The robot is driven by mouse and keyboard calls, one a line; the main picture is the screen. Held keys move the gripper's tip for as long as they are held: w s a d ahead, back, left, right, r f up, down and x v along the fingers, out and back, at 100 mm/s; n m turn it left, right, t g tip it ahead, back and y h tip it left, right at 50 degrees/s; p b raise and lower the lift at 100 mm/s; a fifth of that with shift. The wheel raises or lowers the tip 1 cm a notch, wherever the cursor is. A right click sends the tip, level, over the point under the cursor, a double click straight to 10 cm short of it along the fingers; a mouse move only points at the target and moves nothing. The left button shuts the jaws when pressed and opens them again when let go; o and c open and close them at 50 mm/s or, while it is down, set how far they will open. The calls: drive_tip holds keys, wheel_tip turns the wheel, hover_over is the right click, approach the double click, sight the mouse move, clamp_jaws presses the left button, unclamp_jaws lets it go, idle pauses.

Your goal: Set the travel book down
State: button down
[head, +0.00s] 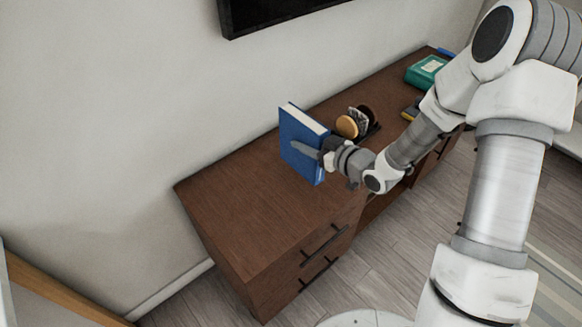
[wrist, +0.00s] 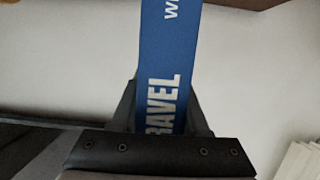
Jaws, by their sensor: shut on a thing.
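The travel book (head: 301,143) is blue with white page edges and stands upright over the brown wooden cabinet (head: 235,205). In the wrist view its blue spine (wrist: 167,70) shows white letters reading "RAVEL". My gripper (head: 308,150) is shut on the book, with one finger lying across its front cover. In the wrist view the fingers (wrist: 165,115) sit on both sides of the spine. I cannot tell whether the book's lower edge touches the cabinet top.
Round coaster-like items (head: 352,122) in a dark holder stand just behind and right of the book. A teal box (head: 426,71) lies at the cabinet's far end. The near left part of the cabinet top is clear. A dark screen (head: 265,14) hangs on the wall.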

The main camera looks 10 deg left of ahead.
drive_tip(key=s+a+f+b, duration=0.2)
drive_tip(key=s+a+f, duration=0.1)
drive_tip(key=a+f, duration=0.2)
drive_tip(key=shift+f, duration=1.25)
drive_tip(key=shift+f+b, duration=0.1)
drive_tip(key=shift+b, duration=0.25)
drive_tip(key=shift+f, duration=0.15)
drive_tip(key=shift+c, duration=2)
unclamp_jaws()
